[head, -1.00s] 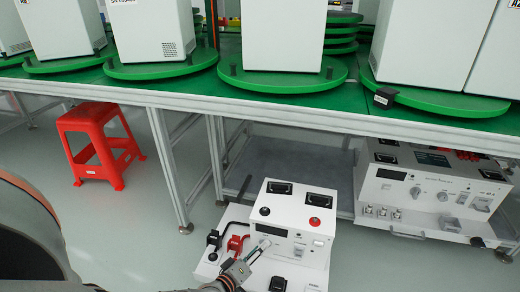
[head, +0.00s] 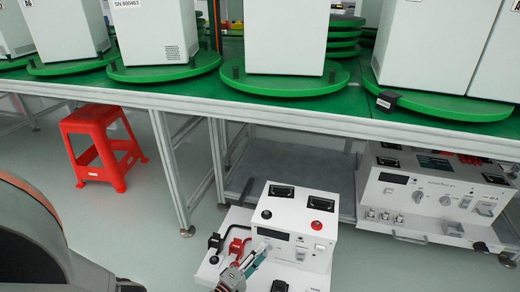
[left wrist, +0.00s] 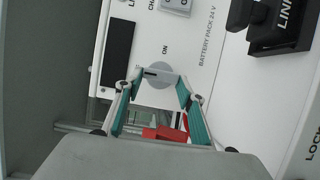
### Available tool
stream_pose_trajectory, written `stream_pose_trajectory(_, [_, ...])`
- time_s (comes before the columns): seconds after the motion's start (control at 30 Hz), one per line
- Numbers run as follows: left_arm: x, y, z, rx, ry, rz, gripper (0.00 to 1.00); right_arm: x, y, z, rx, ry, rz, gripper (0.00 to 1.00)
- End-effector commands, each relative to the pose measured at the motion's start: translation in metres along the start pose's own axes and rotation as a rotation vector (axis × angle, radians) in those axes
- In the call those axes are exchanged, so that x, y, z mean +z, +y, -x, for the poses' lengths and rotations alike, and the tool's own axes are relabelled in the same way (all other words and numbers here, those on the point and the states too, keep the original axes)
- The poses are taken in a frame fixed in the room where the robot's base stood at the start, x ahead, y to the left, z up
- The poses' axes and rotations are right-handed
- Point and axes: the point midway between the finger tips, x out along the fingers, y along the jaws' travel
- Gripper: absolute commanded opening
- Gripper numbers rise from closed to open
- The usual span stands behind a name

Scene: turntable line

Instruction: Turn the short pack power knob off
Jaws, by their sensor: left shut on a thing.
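The short pack (head: 318,262) is a white box low on the floor side of the table, with a sloped front panel. Its round grey power knob (left wrist: 158,74) shows in the left wrist view, with a dark slot and the word ON printed beside it. My left gripper (left wrist: 158,88) has its teal-padded fingers on either side of the knob and is shut on it. In the head view the left gripper (head: 259,254) reaches the panel from the lower left and its fingertips cover the knob. My right gripper is not in view.
A similar white pack (head: 440,190) stands at the right under the green table (head: 230,110). Black and red connectors (head: 237,247) sit just left of the gripper. A red stool (head: 98,130) stands at the left. Open floor lies between them.

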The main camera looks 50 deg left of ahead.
Motion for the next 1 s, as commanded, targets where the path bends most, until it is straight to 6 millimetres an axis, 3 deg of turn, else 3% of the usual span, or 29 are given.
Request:
stream_pose_trajectory(0.4, [0.002, -0.002, 0.002, -0.001, -0.003, 0.008, 0.17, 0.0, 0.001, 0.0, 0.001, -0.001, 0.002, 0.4])
stream_pose_trajectory(0.43, [0.002, -0.002, 0.002, -0.001, -0.003, 0.008, 0.44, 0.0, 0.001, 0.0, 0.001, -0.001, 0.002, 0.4])
stream_pose_trajectory(0.5, [0.002, -0.002, 0.002, -0.001, -0.002, 0.007, 0.56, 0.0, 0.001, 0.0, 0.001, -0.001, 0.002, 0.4])
stream_pose_trajectory(0.83, [0.001, -0.001, 0.001, 0.001, 0.0, 0.006, 0.56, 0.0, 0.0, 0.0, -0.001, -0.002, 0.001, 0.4])
stream_pose_trajectory(1.0, [0.0, -0.002, 0.012, 0.0, 0.0, 0.007, 0.56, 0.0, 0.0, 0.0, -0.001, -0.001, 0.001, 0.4])
